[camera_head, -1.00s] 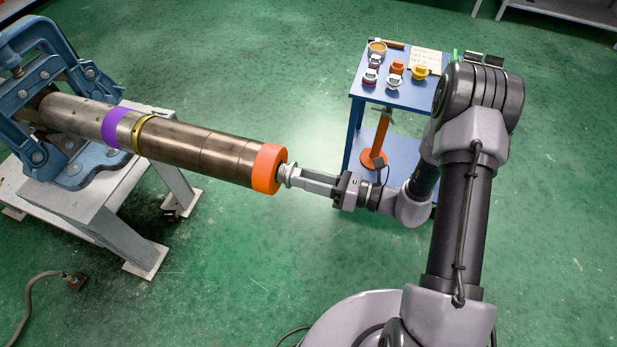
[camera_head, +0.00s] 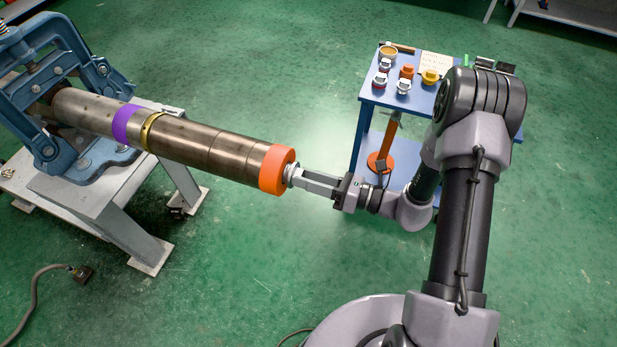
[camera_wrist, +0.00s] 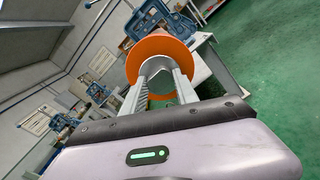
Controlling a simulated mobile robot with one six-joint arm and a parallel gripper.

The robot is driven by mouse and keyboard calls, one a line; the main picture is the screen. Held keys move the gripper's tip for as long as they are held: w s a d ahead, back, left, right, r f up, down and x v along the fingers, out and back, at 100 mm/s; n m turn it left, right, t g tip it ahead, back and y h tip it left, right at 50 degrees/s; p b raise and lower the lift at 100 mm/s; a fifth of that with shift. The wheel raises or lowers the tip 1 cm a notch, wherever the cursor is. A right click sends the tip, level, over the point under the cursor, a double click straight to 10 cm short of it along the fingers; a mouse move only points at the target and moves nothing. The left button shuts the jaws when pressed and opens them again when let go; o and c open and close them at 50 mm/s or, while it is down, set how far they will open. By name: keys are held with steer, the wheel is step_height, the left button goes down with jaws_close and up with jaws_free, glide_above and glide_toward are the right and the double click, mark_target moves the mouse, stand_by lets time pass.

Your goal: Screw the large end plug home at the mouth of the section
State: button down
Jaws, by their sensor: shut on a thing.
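The pipe section (camera_head: 205,146) lies nearly level, held in the blue vise at the left. At its right-hand mouth sits a wide orange ring or cap (camera_head: 277,170), with a short grey metal stub (camera_head: 291,174) standing out of its middle. I take these as the large end plug. My gripper (camera_head: 302,178) is shut on the stub, roughly in line with the pipe. In the wrist view my gripper (camera_wrist: 158,76) has its two fingers on either side of the grey stub, against the orange ring (camera_wrist: 157,48). The thread inside is hidden.
The blue vise (camera_head: 50,85) stands on a grey bench (camera_head: 85,190). A blue table (camera_head: 372,100) behind my arm carries several small orange, yellow and grey fittings and a paper sheet. A cable (camera_head: 38,290) lies on the green floor at lower left. Floor below the pipe mouth is clear.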

steer(key=shift+w+a, duration=0.15)
steer(key=shift+a, duration=0.25)
steer(key=c, duration=0.9)
jaws_free()
steer(key=shift+o, duration=0.2)
steer(key=shift+d, duration=0.1)
